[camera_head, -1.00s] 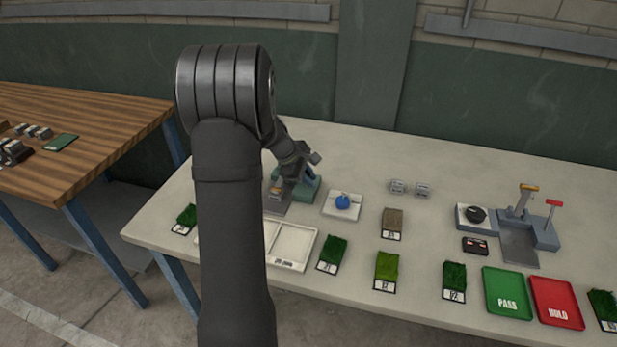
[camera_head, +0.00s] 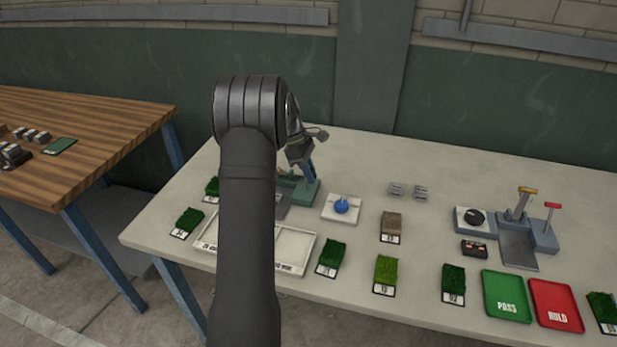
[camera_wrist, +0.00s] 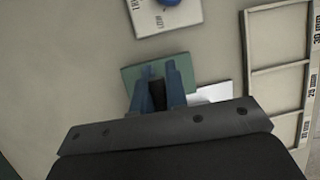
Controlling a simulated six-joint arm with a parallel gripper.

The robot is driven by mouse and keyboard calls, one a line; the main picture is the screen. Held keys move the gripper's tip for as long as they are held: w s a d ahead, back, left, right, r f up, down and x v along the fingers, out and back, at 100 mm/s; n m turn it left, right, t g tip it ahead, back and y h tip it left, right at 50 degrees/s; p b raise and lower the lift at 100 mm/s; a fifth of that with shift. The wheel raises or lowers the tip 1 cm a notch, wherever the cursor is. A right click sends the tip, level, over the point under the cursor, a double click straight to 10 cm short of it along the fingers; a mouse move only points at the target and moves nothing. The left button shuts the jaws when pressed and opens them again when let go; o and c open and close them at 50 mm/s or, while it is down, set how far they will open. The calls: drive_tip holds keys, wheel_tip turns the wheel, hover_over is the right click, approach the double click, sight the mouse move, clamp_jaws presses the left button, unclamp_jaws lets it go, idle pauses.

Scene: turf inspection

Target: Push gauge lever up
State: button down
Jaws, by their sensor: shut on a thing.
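The gauge has a green base (camera_head: 308,194) and a grey plate (camera_head: 283,206), partly hidden behind my arm. In the wrist view the green base (camera_wrist: 131,77) lies under the fingers, with a pale plate (camera_wrist: 212,93) beside it. My gripper (camera_head: 309,177) is at the gauge, above the base. Its two blue fingers also show in the wrist view (camera_wrist: 160,78), close together with a dark part between them. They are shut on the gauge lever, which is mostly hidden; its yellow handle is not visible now.
A white compartment tray (camera_head: 312,242) lies in front of the gauge, partly behind my arm. A white plate with a blue knob (camera_head: 341,206) is to the right. Several turf samples line the front. A second lever station (camera_head: 518,240) and green and red trays (camera_head: 507,296) are farther right.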

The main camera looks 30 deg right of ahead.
drive_tip(key=shift+w+d+f+g+y, duration=0.1)
drive_tip(key=shift+w+d+g+y, duration=0.3)
drive_tip(key=shift+w+d, duration=0.05)
drive_tip(key=shift+w+d+f, duration=0.3)
drive_tip(key=shift+w+d, duration=0.3)
drive_tip(key=shift+d, duration=0.05)
drive_tip(key=shift+w+d+f, duration=0.1)
drive_tip(key=c, duration=1.4)
unclamp_jaws()
drive_tip(key=shift+c, duration=0.2)
drive_tip(key=v, duration=1.2)
